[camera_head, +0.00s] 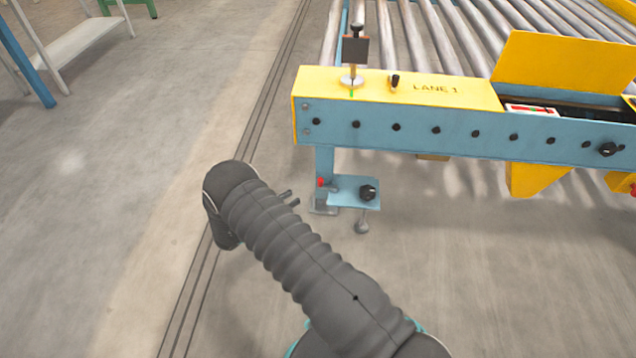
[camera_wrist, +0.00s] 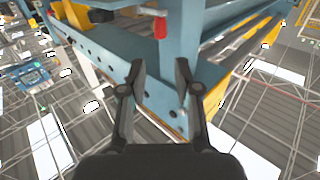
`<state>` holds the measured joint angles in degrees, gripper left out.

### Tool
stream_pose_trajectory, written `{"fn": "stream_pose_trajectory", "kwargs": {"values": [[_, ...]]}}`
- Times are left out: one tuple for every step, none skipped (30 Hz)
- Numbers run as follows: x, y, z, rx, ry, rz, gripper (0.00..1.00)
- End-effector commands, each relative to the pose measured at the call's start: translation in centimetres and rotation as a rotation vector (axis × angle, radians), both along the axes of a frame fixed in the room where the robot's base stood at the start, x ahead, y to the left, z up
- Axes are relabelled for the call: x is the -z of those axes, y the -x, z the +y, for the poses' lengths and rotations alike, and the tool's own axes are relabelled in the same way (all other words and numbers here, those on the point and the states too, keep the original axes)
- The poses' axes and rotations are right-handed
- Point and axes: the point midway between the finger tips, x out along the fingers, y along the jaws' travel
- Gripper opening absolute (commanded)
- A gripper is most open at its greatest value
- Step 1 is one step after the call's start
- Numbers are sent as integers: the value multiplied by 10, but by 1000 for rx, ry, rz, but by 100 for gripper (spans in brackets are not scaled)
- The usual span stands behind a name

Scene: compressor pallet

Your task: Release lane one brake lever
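The yellow LANE 1 panel (camera_head: 440,90) tops the near end of the roller conveyor in the head view. An upright lever-like post with a black knob (camera_head: 355,31) stands on its left part, above a pale disc and a green mark. A short black toggle (camera_head: 394,82) is to its right. I cannot tell for certain which is the brake lever. In the wrist view my gripper (camera_wrist: 160,80) is open, with nothing between its fingers.
A blue bracket (camera_head: 345,190) under the conveyor's left end carries a black knob (camera_head: 368,192) and a red part (camera_head: 320,182), close right of the prongs. A red part also shows above the fingers in the wrist view (camera_wrist: 160,27).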

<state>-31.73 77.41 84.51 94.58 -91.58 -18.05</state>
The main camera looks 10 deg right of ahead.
Motion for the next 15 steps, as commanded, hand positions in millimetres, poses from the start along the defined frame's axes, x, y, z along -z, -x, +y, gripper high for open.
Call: {"fn": "stream_pose_trajectory", "kwargs": {"values": [[0, -4, -9, 3, -1, 0, 32], [0, -6, -14, 3, -1, 0, 32], [0, -10, -21, 3, -1, 0, 32], [0, -12, -26, 3, -1, 0, 32], [0, -15, -31, 3, 0, -1, 32], [0, -18, -38, 3, -1, 0, 32], [0, -21, -42, 2, -1, 0, 32], [0, -24, -48, 2, -1, 0, 32], [0, -27, -54, 2, -1, 0, 32], [0, -29, -59, 2, -2, 0, 32], [0, -32, -64, 1, -2, 0, 32], [0, -35, -70, 1, -2, 0, 32], [0, -37, -74, 1, -1, 0, 32], [0, -39, -79, 1, -1, 0, 32], [0, -42, -84, 1, -1, 0, 32]]}}
